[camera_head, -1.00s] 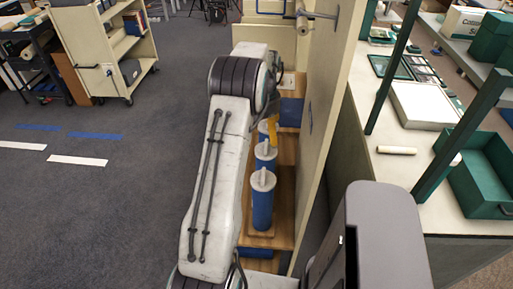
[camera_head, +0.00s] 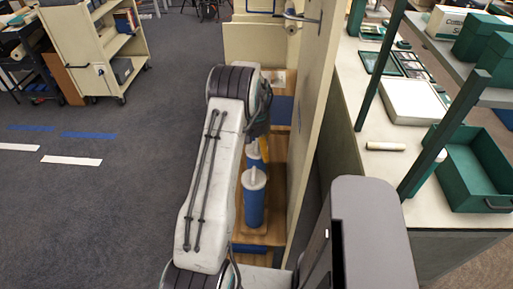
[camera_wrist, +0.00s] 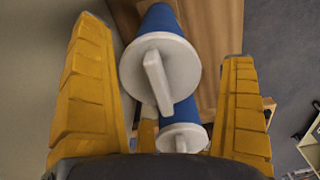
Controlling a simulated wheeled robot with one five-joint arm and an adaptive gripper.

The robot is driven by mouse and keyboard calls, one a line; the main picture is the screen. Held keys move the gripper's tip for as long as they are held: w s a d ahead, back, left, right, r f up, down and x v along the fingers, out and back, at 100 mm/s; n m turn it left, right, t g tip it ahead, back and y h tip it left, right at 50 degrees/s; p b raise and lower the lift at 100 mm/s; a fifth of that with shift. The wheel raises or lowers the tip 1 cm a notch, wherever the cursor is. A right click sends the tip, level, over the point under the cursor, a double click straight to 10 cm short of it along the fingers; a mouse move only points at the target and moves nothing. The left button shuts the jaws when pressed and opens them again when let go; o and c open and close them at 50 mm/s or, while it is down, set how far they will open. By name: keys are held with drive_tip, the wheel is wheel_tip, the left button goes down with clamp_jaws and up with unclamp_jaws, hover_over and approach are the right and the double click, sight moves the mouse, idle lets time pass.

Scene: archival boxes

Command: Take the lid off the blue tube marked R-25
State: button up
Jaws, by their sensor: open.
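Two blue tubes with pale grey lids stand in a wooden-floored bay, one behind the other. In the head view, the front tube (camera_head: 254,210) is upright with its lid (camera_head: 255,179) on; the rear one is mostly hidden by my arm. In the wrist view, a larger-looking lid (camera_wrist: 178,66) with a raised bar handle is on its tube, and a second lid (camera_wrist: 170,138) shows below it. My gripper (camera_wrist: 164,42) is open, its yellow fingers on either side of the larger lid in the picture. Whether they touch it I cannot tell. No R-25 marking is legible.
A tall cream panel (camera_head: 303,130) stands close to the right of the tubes. Beyond it is a worktop (camera_head: 375,185) with a green tray (camera_head: 475,165) and a shelf. A book cart (camera_head: 95,55) stands at the far left. The grey floor at left is clear.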

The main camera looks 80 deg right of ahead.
drive_tip(key=shift+c, duration=0.2)
drive_tip(key=c, duration=1)
